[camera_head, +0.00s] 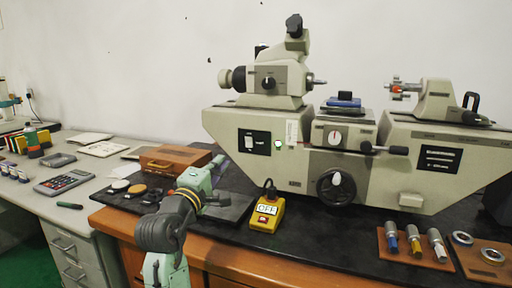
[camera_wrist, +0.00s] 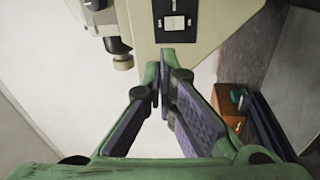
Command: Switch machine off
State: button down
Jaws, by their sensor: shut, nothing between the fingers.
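The grey-beige measuring machine (camera_head: 345,185) stands on the black bench top. A black switch panel (camera_head: 254,142) with a white switch is on its left front face, with a small lit green lamp (camera_head: 278,145) beside it. The panel also shows in the wrist view (camera_wrist: 174,22), just beyond my fingertips. My gripper (camera_wrist: 160,66) is shut and empty, pointing toward the panel with a gap that I cannot judge exactly. In the head view my gripper (camera_head: 217,160) is left of the panel. A yellow box (camera_head: 267,213) labelled OFF stands on the bench in front of the machine.
A brown wooden case (camera_head: 175,159) lies behind my arm; it also shows in the wrist view (camera_wrist: 228,107). Metal parts on wooden boards (camera_head: 415,245) lie at right. A calculator (camera_head: 64,181) and other items cover the left desk. The machine's handwheel (camera_head: 336,186) sticks out in front.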

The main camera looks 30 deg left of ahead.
jog(key=shift+w+d+f+h, duration=0.3)
jog(key=shift+w+f+h, duration=0.2)
jog(key=shift+f+h, duration=0.15)
jog(key=p, duration=0.4)
send_near(248, 141)
jog(key=x, duration=0.5)
jog(key=shift+w+r, duration=0.15)
jog(key=shift+w, duration=0.15)
jog(key=shift+w+a, duration=0.15)
jog(key=shift+w, duration=0.5)
